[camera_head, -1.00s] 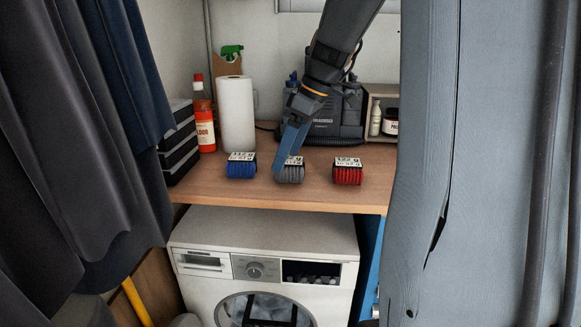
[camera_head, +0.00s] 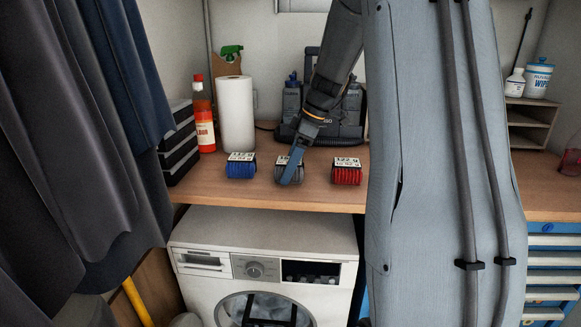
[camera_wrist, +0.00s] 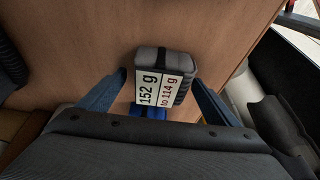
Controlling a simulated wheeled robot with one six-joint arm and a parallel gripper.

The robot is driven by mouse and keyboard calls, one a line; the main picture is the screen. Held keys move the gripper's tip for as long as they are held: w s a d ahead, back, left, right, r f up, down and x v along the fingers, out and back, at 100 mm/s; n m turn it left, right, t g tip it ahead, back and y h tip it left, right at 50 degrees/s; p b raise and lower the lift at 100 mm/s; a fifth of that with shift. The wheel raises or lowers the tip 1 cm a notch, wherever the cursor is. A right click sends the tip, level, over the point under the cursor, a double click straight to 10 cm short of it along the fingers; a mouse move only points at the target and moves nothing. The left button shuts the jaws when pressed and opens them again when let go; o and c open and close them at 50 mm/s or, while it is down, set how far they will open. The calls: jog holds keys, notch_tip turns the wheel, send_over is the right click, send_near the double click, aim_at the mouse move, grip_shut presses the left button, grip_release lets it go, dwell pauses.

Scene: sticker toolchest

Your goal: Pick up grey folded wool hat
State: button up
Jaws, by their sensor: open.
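The grey folded wool hat (camera_head: 281,174) is a small ribbed bundle with a white label on top, the middle one of three on the wooden shelf. My gripper (camera_head: 288,181) is right over it in the head view and covers part of it. In the wrist view, the hat (camera_wrist: 166,61) lies between the two open fingers of my gripper (camera_wrist: 160,80). Its label reads "152 g to 114 g". Gaps show between the fingers and the hat's sides.
A blue bundle (camera_head: 241,170) sits to the left and a red bundle (camera_head: 346,175) to the right, both close by. A paper towel roll (camera_head: 236,113), a red bottle (camera_head: 204,122) and dark boxes (camera_head: 178,145) stand behind left. The shelf's front edge (camera_head: 270,203) is near, above a washing machine (camera_head: 262,228).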

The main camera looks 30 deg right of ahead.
jog(key=shift+w+a+f, duration=0.1)
jog(key=shift+f, duration=0.1)
jog(key=c, duration=1.3)
jog(key=shift+o, duration=0.2)
jog(key=shift+r, duration=0.1)
